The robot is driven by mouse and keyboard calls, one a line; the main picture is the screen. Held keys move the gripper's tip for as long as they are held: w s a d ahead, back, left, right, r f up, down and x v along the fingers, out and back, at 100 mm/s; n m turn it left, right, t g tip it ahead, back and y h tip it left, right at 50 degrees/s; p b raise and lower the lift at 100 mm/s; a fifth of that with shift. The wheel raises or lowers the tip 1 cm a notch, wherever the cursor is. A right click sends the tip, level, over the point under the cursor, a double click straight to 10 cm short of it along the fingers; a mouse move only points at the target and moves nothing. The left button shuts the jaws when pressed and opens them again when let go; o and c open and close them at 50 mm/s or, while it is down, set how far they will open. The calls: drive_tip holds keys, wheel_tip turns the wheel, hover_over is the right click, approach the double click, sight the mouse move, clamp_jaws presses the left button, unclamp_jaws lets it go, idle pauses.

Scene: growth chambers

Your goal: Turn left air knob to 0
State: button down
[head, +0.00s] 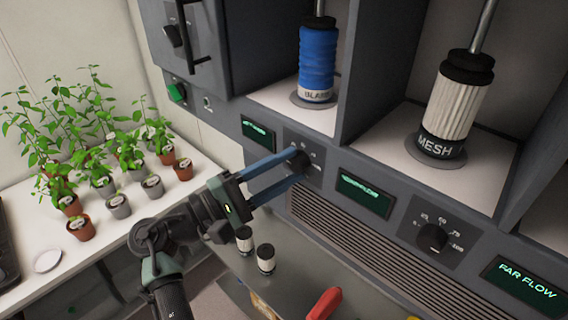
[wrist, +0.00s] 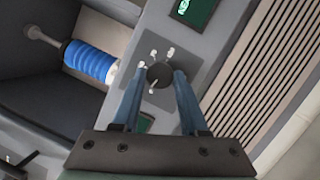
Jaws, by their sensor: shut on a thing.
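The left air knob (wrist: 159,75) is a round black dial on a grey plate with pale scale marks, on the front panel below the blue cylinder's chamber. In the head view the knob (head: 298,161) is partly hidden by my fingers. My gripper (head: 296,169) reaches it from the lower left, and its two blue fingers are shut on the knob's sides. The wrist view also shows my gripper (wrist: 162,82) around the knob. The number the pointer stands at is too small to read. A second black knob (head: 432,237) is on the panel to the right, apart from my gripper.
Green displays (head: 363,196) flank the knob, above a slatted vent (head: 350,246). A blue cylinder (head: 318,62) and a white MESH cylinder (head: 456,106) hang in chambers above. Small jars (head: 266,259) and a red-handled item (head: 324,304) are below. Potted plants (head: 100,160) stand on the left table.

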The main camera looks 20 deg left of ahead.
drive_tip(key=shift+n+t+p, duration=0.3)
drive_tip(key=shift+n+t, duration=0.3)
drive_tip(key=shift+n, duration=0.7)
drive_tip(key=shift+c, duration=2.2)
unclamp_jaws()
drive_tip(key=b+v, duration=0.7)
drive_tip(key=v, duration=0.6)
drive_tip(key=shift+s+d, duration=0.1)
